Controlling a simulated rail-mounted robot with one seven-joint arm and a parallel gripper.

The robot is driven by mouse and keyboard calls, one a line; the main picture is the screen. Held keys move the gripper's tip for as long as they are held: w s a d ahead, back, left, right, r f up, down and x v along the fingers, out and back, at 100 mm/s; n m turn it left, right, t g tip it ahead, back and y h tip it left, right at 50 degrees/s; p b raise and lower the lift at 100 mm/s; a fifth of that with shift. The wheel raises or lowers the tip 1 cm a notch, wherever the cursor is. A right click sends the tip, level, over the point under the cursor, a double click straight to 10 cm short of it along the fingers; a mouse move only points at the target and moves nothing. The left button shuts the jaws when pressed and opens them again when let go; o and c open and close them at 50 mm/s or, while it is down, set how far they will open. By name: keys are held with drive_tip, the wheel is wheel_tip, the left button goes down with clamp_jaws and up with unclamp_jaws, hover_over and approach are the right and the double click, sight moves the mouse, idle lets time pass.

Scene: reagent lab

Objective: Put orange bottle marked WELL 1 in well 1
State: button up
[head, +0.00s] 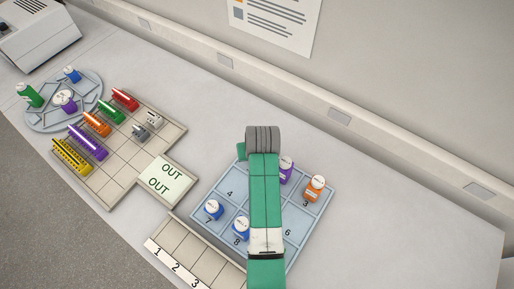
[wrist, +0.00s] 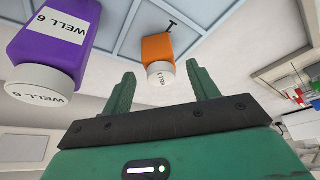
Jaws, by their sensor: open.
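In the wrist view an orange bottle (wrist: 158,48) with a white cap stands on the blue-grey well tray, its cap towards my open gripper (wrist: 157,88). Its label is partly legible and seems to end in "LL 1". A black mark like a 1 lies beside it. The fingers are on either side of the cap, apart from it. In the head view my arm hides the gripper and the well 1 corner of the tray (head: 285,262). Another orange bottle (head: 315,190) stands at well 3 there.
A purple bottle (wrist: 50,38) labelled WELL 6 stands close beside the orange one; a purple bottle (head: 287,172) also shows in the head view. Blue bottles stand at well 7 (head: 213,210) and well 8 (head: 240,228). A rack (head: 104,190) with coloured blocks is at the left.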

drive_tip(key=v, duration=0.7)
drive_tip(key=shift+r+p, duration=0.3)
drive_tip(key=shift+p, duration=0.1)
wheel_tip(320, 180, up, 32)
drive_tip(key=a+t, duration=0.1)
drive_tip(key=t, duration=1.1)
drive_tip(key=s+r+m+t, duration=0.1)
drive_tip(key=s+r+t, duration=0.7)
drive_tip(key=s+r, duration=0.9)
wheel_tip(320, 180, up, 4)
drive_tip(key=shift+f+m+h, duration=0.15)
drive_tip(key=shift+m+h, duration=0.25)
drive_tip(key=shift+s, duration=0.1)
